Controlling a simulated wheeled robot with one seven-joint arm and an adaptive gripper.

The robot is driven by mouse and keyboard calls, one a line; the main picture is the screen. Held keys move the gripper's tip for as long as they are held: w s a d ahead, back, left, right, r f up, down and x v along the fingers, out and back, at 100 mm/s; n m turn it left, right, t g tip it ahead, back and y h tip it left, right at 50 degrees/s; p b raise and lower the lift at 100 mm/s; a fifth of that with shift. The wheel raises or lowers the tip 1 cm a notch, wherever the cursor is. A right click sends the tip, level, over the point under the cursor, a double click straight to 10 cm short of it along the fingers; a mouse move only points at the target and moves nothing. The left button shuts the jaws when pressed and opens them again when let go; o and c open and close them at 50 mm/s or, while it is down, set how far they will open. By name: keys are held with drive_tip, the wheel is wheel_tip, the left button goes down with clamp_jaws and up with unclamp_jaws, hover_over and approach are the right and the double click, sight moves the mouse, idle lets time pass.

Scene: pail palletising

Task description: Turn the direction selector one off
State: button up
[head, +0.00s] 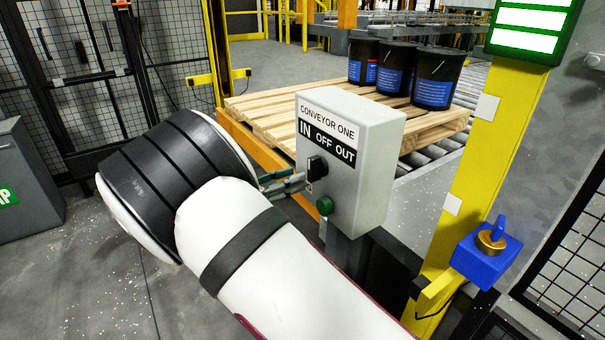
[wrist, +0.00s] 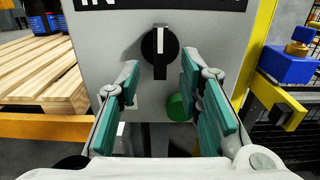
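The direction selector is a black knob (head: 317,168) on the front of a grey box (head: 367,170) labelled "CONVEYOR ONE" with "IN OFF OUT". In the wrist view the knob (wrist: 160,50) has a white mark and stands upright, its mark toward the top. My gripper (head: 284,183) is in front of the box, close to the knob. In the wrist view my gripper (wrist: 160,80) is open, with its teal-padded fingers apart on either side below the knob and nothing between them. Whether a fingertip touches the box cannot be told.
A green button (head: 325,206) sits below the knob, near the right finger in the wrist view. Behind the box are a wooden pallet (head: 262,110) with black pails (head: 435,78). A yellow post (head: 480,170) with a blue switch box (head: 487,257) stands at right.

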drive_tip(key=v, duration=0.7)
drive_tip(key=shift+a, duration=0.1)
